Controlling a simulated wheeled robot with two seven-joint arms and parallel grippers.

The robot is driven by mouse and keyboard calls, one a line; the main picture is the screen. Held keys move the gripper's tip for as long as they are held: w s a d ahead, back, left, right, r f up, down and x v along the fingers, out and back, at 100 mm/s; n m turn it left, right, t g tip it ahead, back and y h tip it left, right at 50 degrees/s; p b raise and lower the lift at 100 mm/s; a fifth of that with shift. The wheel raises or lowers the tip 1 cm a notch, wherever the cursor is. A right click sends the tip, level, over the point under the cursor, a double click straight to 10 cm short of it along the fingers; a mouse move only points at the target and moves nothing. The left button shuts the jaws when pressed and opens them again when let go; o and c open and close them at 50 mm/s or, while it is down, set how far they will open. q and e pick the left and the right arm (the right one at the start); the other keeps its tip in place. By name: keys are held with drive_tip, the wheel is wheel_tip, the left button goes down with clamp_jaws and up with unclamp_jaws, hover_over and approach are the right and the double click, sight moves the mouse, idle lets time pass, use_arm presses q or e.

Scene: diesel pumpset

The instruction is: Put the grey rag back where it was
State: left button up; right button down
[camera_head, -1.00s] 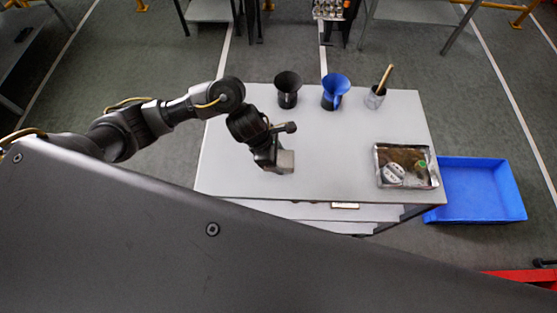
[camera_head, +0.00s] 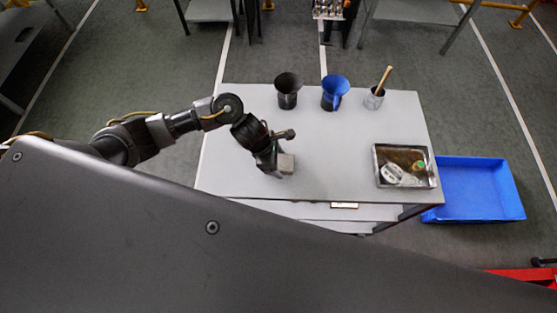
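A small grey block-like piece, which looks like the folded grey rag (camera_head: 287,164), is at the front middle of the light grey table top (camera_head: 335,150). My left gripper (camera_head: 279,166) is right at it, pointing down and overlapping its left side. The fingertips are dark and partly hidden, so I cannot tell whether they are closed on the rag or only beside it. I also cannot tell whether the rag touches the table. My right gripper is not in view.
A black funnel-topped vessel (camera_head: 288,92), a blue one (camera_head: 334,93) and a cup with a wooden-handled tool (camera_head: 374,98) stand along the back edge. A metal tray (camera_head: 377,165) with small parts is at right. A blue bin (camera_head: 475,208) lies beyond the right edge.

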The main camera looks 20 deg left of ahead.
use_arm(q)
drive_tip(key=shift+o, duration=1.1)
drive_tip(key=shift+r, duration=0.15)
drive_tip(key=shift+a+r, duration=0.15)
drive_tip(key=shift+r, duration=0.2)
drive_tip(key=v, duration=1.1)
drive_tip(key=shift+r, duration=0.1)
